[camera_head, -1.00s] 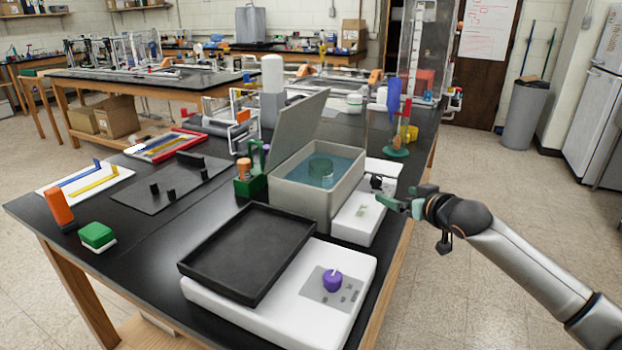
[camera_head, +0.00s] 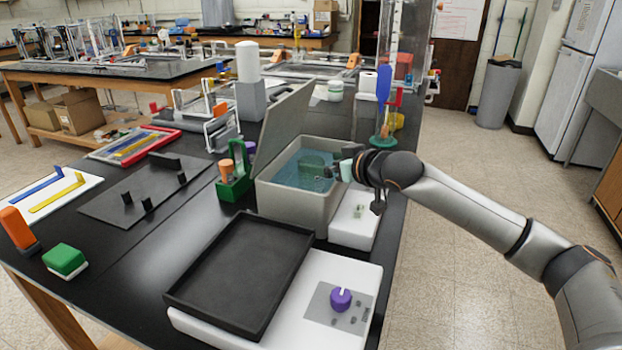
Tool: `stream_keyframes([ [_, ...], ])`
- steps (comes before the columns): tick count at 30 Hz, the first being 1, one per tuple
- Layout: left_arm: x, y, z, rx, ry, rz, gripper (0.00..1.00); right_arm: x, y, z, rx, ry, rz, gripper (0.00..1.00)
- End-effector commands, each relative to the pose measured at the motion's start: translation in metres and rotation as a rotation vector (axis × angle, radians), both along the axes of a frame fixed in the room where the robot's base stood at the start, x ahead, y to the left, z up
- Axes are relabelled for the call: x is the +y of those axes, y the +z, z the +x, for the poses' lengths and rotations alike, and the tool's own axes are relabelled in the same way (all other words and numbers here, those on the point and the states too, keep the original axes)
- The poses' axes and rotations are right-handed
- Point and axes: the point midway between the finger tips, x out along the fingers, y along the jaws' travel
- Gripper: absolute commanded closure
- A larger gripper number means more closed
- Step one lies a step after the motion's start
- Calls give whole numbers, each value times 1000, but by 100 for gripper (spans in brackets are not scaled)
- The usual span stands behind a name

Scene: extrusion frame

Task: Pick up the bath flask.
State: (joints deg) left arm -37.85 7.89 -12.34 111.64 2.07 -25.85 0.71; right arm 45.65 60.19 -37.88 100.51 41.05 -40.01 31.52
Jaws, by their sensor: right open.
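A grey water bath (camera_head: 285,200) stands on the black bench, with its lid raised at the left and bluish water inside. The bath flask (camera_head: 308,162) shows as a dim teal round shape in the water, and part of it is hard to make out. My right gripper (camera_head: 331,172) is open and empty over the right part of the bath, just to the right of the flask from this view. I cannot tell its exact height above the water. My left gripper is out of view.
A black tray (camera_head: 240,272) on a white unit with a purple knob (camera_head: 341,299) is in front. A green rack (camera_head: 235,182) stands left of the bath. The raised lid (camera_head: 283,128) stands behind. A blue paddle-shaped item (camera_head: 384,92) rises behind my right gripper.

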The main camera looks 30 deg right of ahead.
Motion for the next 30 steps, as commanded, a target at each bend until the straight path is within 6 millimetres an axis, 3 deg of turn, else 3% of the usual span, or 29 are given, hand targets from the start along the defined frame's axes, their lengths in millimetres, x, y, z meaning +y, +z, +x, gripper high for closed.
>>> stream_keyframes([
  [15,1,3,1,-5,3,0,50,1,-24,45,-1,0,1,0],
  [25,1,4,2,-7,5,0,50,1,-26,49,-1,0,-1,0],
  [30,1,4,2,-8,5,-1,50,1,-26,49,0,0,-1,18],
])
